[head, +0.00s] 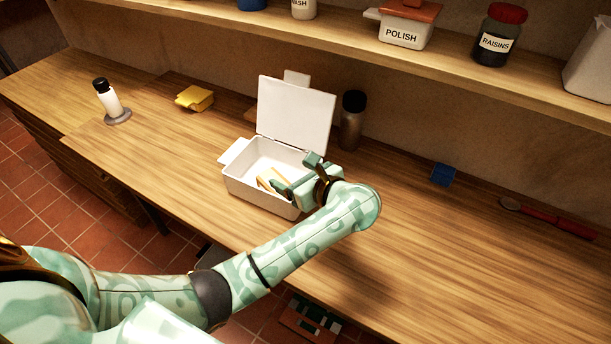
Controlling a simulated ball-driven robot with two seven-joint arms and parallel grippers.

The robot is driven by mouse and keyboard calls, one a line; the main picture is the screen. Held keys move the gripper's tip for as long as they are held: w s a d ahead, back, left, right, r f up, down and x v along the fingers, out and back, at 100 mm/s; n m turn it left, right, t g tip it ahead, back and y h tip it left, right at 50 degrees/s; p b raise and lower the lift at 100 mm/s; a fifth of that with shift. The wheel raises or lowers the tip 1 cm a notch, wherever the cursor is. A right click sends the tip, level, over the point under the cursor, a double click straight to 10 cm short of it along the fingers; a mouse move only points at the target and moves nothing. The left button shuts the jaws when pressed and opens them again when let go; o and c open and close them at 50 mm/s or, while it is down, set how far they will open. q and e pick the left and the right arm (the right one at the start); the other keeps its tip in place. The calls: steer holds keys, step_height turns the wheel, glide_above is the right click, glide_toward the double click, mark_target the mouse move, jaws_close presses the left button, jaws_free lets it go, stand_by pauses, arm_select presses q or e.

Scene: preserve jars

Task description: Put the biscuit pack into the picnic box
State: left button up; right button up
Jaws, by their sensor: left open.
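The picnic box (247,192) is a white box on the wooden counter, with its lid (296,115) standing open at the back. A tan and orange item, seemingly the biscuit pack (265,183), lies inside the box and is partly hidden by my gripper. My left gripper (291,178) is open over the right part of the box, with its fingers pointing left, close beside the pack. Whether a finger touches the pack I cannot tell. My right gripper is not in view.
A dark bottle (352,118) stands just right of the lid. A yellow item (195,98) and a white shaker (107,98) are to the left. A blue block (442,175) and a red-handled tool (552,217) lie right. A shelf (340,45) with jars runs above. The right counter is mostly clear.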

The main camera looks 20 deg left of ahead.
arm_select(q)
steer(key=v, duration=0.5)
stand_by(1.2)
